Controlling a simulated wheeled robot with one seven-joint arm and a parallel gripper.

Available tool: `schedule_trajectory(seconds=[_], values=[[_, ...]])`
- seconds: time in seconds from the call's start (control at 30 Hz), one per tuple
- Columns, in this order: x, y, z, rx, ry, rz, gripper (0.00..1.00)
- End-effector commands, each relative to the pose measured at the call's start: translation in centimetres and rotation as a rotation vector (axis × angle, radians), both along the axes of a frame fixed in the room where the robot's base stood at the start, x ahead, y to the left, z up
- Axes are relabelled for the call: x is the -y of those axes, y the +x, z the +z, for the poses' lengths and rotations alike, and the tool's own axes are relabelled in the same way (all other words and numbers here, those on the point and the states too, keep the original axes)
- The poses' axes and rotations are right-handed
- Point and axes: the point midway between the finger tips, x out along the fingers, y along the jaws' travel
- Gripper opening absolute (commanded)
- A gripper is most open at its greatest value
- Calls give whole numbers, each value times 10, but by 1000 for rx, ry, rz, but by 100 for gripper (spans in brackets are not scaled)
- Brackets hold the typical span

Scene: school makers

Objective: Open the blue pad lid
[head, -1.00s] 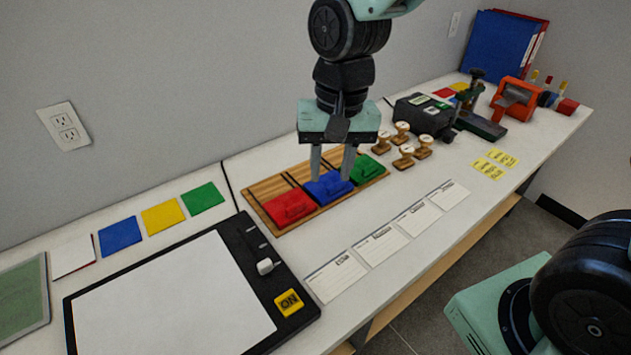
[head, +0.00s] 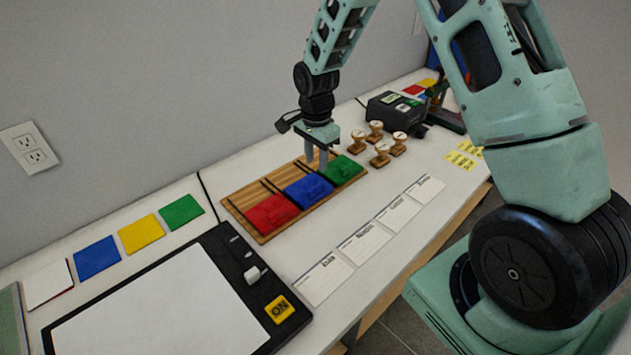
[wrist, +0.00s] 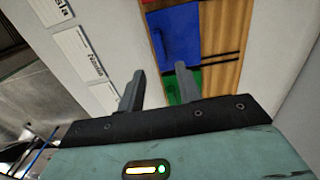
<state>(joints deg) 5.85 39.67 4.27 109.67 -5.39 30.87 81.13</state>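The blue pad (head: 308,191) sits on a wooden tray (head: 240,200) between the red pad (head: 270,214) and the green pad (head: 344,169). Its blue lid looks flat and shut, with a raised part on top. In the wrist view the blue pad (wrist: 178,38) lies beyond my fingertips and the green pad (wrist: 172,90) is partly hidden by a finger. My gripper (head: 317,160) points down near the back of the tray, close to the blue and green pads. Its fingers (wrist: 160,78) are apart with nothing between them. I cannot tell whether a finger touches a pad.
Wooden stamps (head: 381,154) stand right of the tray. Behind them is a dark machine (head: 394,108). White cards (head: 358,243) lie in front of the tray. A black-framed board (head: 160,312) with a yellow ON button (head: 279,309) is at the front left. Bare table lies around the cards.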

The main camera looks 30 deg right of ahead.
Motion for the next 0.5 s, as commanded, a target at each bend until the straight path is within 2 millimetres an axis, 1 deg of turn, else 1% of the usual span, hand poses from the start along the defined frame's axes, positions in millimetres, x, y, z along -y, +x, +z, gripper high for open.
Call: schedule_trajectory(seconds=[0.03, 0.1, 0.3, 0.4, 0.5], values=[[0, -1, -11, -5, 1, 0, 35], [-1, -1, -26, -5, 1, 1, 35], [-1, -1, -62, -3, 1, 3, 35], [-1, 0, -75, -2, 1, 1, 35], [-1, 0, -83, -1, 1, 3, 35]])
